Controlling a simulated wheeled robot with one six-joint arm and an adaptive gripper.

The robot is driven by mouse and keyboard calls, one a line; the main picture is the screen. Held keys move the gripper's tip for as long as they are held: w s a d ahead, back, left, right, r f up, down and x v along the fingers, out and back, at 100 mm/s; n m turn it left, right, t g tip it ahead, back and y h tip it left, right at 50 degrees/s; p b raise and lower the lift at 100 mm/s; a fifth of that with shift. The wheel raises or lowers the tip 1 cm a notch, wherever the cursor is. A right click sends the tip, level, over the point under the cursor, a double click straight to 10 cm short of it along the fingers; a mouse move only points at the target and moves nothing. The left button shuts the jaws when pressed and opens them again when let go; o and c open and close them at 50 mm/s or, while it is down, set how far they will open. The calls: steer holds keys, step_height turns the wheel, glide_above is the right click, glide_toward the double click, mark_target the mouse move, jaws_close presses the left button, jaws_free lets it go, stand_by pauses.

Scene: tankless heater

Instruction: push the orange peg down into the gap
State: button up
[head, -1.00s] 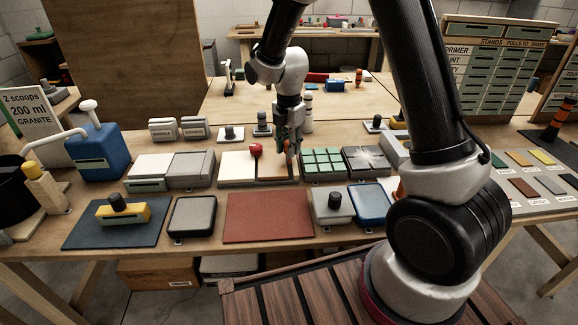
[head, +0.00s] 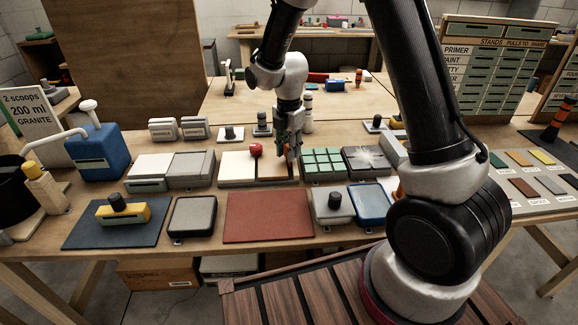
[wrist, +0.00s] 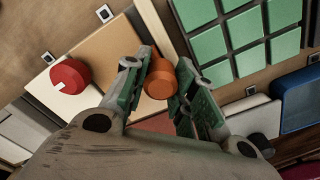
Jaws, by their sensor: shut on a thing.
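The orange peg (wrist: 161,79) is between the two fingers of my gripper (wrist: 161,66) in the wrist view, with a finger against each side. In the head view my gripper (head: 288,153) is low over the right part of a two-tone board, and only a little of the peg (head: 289,154) shows. The board has a white left panel (head: 236,170) and a brown right panel (head: 275,171). A red knob (head: 256,150) stands near the seam, left of my gripper; it also shows in the wrist view (wrist: 70,76). The peg's lower end and the gap under it are hidden.
A green tile panel (head: 323,164) lies close to the right of the board. A dark cracked plate (head: 366,160) is beyond it. A striped post (head: 308,113) stands behind my gripper. A red-brown mat (head: 268,217) lies clear in front.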

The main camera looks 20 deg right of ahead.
steer(key=shift+f, duration=0.5)
stand_by(0.3)
steer(key=o, duration=0.9)
steer(key=shift+o, duration=0.2)
steer(key=shift+r, duration=0.1)
step_height(320, 180, up, 12)
steer(key=shift+f, duration=0.1)
